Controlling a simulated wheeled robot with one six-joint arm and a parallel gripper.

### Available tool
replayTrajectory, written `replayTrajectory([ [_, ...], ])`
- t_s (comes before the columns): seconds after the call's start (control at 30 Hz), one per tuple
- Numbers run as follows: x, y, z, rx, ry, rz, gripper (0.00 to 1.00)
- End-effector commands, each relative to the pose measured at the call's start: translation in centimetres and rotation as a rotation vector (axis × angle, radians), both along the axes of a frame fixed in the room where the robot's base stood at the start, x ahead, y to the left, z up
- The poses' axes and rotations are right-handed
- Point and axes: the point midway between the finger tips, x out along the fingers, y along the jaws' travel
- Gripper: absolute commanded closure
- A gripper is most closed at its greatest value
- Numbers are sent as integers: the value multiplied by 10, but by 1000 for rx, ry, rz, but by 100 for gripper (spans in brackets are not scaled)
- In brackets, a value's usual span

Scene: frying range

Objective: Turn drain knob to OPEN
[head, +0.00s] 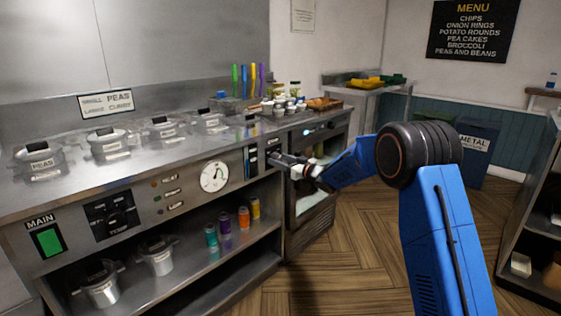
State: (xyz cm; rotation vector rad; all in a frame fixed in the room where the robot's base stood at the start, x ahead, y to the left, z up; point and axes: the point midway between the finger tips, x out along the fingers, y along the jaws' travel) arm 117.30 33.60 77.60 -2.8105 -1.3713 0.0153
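My gripper (280,160) is at the front panel (226,192) of the steel frying range, near its right end, with its fingertips pointing left toward the panel. The fingers are small and dark here, and I cannot tell whether they are open or shut. The drain knob cannot be made out. Dark controls with small labels (252,158) show just left of my gripper. I cannot tell whether my fingertips touch anything or read any OPEN mark.
Lidded pots (107,141) stand along the range top. A white dial (214,176) and a green MAIN switch (48,241) are on the panel. Coloured bottles (226,226) stand on the shelf below. A cabinet with a glass door (311,195) stands right of the panel. The wooden floor (350,255) is clear.

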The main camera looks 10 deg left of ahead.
Motion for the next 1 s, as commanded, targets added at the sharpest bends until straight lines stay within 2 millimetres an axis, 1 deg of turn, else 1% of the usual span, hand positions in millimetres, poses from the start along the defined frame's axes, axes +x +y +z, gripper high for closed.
replayTrajectory([
  [0.3,-1,-1,2,1,-2,0,48],
  [0.47,-9,-12,1,0,-2,-1,48],
  [1.0,-73,-94,2,0,-3,-1,48],
])
